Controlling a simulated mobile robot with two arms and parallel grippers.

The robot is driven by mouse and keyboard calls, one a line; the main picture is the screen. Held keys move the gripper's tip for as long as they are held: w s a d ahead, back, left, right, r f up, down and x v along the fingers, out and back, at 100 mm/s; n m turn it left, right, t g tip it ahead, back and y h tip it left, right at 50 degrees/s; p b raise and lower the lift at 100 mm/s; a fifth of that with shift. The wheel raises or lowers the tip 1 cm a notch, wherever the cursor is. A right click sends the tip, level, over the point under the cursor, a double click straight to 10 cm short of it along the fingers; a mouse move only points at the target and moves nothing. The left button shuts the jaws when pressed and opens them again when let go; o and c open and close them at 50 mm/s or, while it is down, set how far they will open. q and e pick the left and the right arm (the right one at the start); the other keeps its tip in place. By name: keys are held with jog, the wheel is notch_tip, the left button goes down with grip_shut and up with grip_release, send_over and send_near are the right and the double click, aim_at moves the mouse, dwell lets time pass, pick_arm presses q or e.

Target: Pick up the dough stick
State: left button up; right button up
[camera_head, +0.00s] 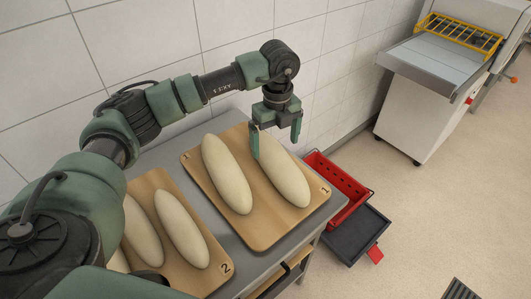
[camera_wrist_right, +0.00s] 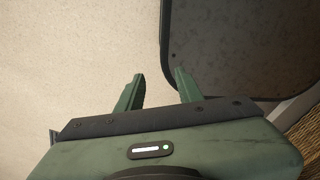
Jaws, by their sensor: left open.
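Two pale, long dough sticks lie side by side on a wooden board (camera_head: 262,222) marked 1: a left one (camera_head: 227,175) and a right one (camera_head: 287,180). My left gripper (camera_head: 275,143) is open, pointing down over the far end of the right stick. Its near finger overlaps the gap between the sticks in the picture; I cannot tell whether it touches dough. A second board (camera_head: 213,267) marked 2 holds more dough sticks (camera_head: 182,228), partly hidden by my left arm. My right gripper (camera_wrist_right: 157,82) is open and empty in the right wrist view.
The boards rest on a grey table (camera_head: 233,247) against a tiled wall. A red crate (camera_head: 337,190) and a dark tray (camera_head: 356,236) are beyond its right edge. A white machine (camera_head: 425,105) stands at back right. The floor between is clear.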

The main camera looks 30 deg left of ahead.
aim_at(278, 155)
pick_arm(q)
jog(key=shift+s+d+f, duration=0.1)
jog(key=shift+d+f, duration=0.15)
jog(key=shift+f, duration=0.15)
jog(key=shift+s+d+f+p, duration=0.1)
jog(key=shift+d+f+p, duration=0.4)
jog(key=shift+f, duration=0.2)
jog(key=f, duration=0.1)
jog(key=f+p, duration=0.1)
jog(key=f, duration=0.2)
jog(key=shift+a+p, duration=0.25)
jog(key=shift+p, duration=0.05)
jog(key=shift+f, duration=0.35)
jog(key=shift+d, duration=0.1)
jog(key=c, duration=2)
jog(key=shift+w, duration=0.2)
pick_arm(e)
jog(key=r, duration=0.1)
jog(key=d, duration=0.1)
jog(key=r, duration=0.1)
jog(key=shift+s+d+r, duration=0.2)
jog(key=shift+d+r, duration=0.05)
jog(key=shift+r, duration=0.05)
